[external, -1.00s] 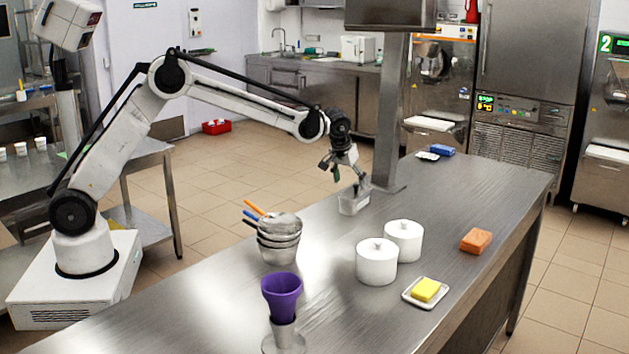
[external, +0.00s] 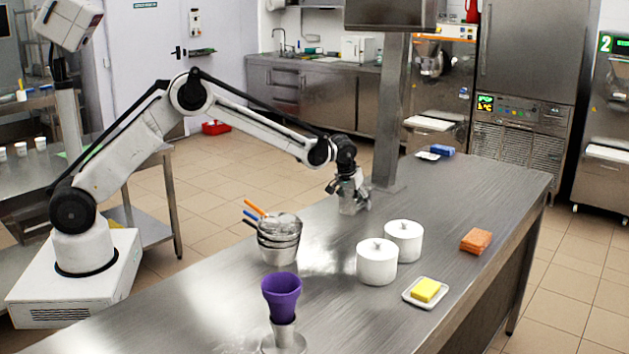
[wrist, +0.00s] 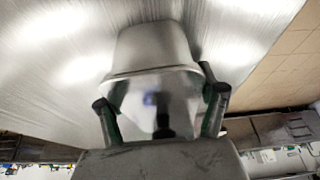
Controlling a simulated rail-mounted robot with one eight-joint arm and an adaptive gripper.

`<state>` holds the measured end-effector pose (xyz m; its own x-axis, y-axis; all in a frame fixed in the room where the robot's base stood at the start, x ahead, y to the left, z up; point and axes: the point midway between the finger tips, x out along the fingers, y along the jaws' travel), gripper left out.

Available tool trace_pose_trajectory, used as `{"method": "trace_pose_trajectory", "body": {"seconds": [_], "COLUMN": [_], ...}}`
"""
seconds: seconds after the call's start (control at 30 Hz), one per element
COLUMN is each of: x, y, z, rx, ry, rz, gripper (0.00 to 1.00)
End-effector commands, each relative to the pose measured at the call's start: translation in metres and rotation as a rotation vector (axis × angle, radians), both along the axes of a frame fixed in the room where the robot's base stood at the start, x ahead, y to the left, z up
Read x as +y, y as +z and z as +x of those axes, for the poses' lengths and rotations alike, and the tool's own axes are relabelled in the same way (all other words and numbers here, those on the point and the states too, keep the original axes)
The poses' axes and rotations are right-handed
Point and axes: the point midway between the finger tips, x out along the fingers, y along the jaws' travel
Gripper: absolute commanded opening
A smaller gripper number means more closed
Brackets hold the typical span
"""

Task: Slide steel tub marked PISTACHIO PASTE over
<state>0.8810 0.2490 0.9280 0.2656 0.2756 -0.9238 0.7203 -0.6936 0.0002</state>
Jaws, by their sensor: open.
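The steel tub (external: 349,204) stands on the steel counter near the foot of the post, largely hidden by my gripper in the external view. In the wrist view the tub (wrist: 152,48) is upright between my fingers, with its rim facing the camera. No marking on it can be read. My gripper (external: 347,195) is low at the tub. In the wrist view my gripper (wrist: 162,112) is open, with one finger on each side of the tub. I cannot tell whether the fingers touch its walls.
Two white lidded pots (external: 377,262) stand on the counter in front of the tub. A stack of metal bowls (external: 279,240) with handles is to the left. A post (external: 390,120) rises behind the tub.

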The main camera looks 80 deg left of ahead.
Motion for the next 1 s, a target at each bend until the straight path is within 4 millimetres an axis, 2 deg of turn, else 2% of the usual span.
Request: {"method": "trace_pose_trajectory", "body": {"seconds": [0.07, 0.53, 0.77, 1.0], "x": [0.0, 0.0, -0.004, -0.018], "y": [0.0, 0.0, 0.0, 0.0], "z": [0.0, 0.0, 0.003, 0.017], "rx": [0.0, 0.0, 0.0, 0.0], "ry": [0.0, 0.0, -0.001, 0.001], "rz": [0.0, 0.0, 0.0, 0.001], "gripper": [0.71, 0.1, 0.1, 0.1]}}
